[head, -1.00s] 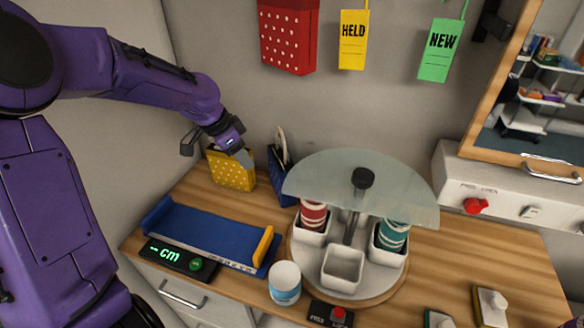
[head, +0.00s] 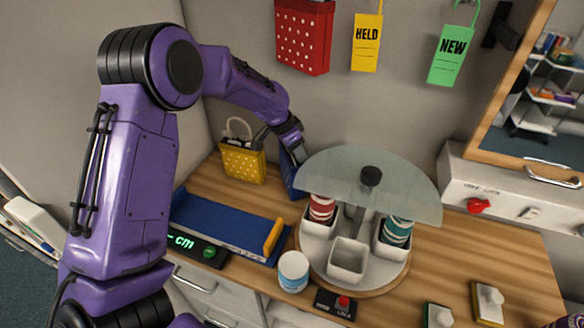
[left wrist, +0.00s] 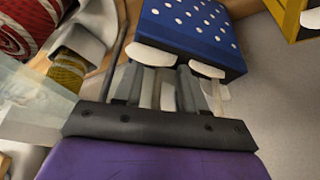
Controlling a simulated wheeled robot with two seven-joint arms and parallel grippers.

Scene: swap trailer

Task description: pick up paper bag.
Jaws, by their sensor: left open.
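Three dotted bags show in the head view. The blue bag (head: 290,179) stands at the back of the counter, left of the domed carousel, partly hidden by my left gripper (head: 297,150). The yellow bag (head: 243,163) with a pale handle stands left of it. The red bag (head: 304,36) hangs on the wall. My left gripper is open at the top of the blue bag. In the left wrist view, the fingers (left wrist: 162,86) are close to the blue bag (left wrist: 192,28) and its white handle parts; I cannot tell whether they touch. My right gripper is out of view.
The carousel's glass dome (head: 340,180) is close to the right of my left gripper. A blue measuring tray (head: 222,225) lies in front of the bags. A white jar (head: 293,272) stands near the counter's front edge. Yellow and green tags hang on the wall.

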